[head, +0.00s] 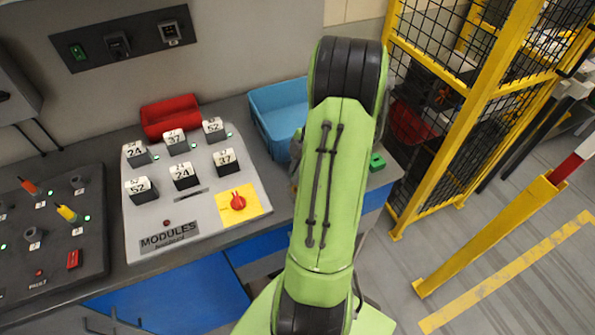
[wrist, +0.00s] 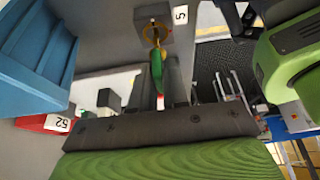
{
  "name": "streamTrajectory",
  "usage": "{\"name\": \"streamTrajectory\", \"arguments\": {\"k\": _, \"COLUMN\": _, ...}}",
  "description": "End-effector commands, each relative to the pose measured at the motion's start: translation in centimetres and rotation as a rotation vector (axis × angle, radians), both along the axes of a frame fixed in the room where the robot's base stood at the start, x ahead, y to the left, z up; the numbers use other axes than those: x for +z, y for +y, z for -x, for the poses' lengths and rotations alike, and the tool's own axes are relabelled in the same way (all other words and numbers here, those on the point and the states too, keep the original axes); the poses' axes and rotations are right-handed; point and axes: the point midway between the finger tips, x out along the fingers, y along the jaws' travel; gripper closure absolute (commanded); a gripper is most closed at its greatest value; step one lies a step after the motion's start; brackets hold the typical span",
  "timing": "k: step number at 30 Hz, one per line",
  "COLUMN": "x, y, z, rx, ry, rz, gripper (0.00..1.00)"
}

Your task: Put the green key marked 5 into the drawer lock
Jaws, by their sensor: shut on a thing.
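A yellow ring (wrist: 154,33) sits at the key's far end, at a small peg on a grey block. A white label (wrist: 181,15) marked 5 is beside that block. The ring still appears to be around or against the peg; I cannot tell which. I cannot make out the drawer lock; blue fronts (head: 170,298) show under the counter.
A blue bin (head: 280,112) stands at the back of the counter, also at left in the wrist view (wrist: 35,55). A red bin (head: 170,115) and the modules panel (head: 150,215) are left of my arm. A small green block (head: 377,162) and a yellow fence (head: 470,110) are at right.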

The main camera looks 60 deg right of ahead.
Motion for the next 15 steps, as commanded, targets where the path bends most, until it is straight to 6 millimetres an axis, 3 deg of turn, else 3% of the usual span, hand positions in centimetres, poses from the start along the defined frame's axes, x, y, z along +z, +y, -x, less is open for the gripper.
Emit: {"name": "streamTrajectory", "arguments": {"k": 15, "x": -1.4, "y": 0.0, "z": 0.0, "rx": 0.0, "ry": 0.0, "rz": 0.0, "gripper": 1.0}}
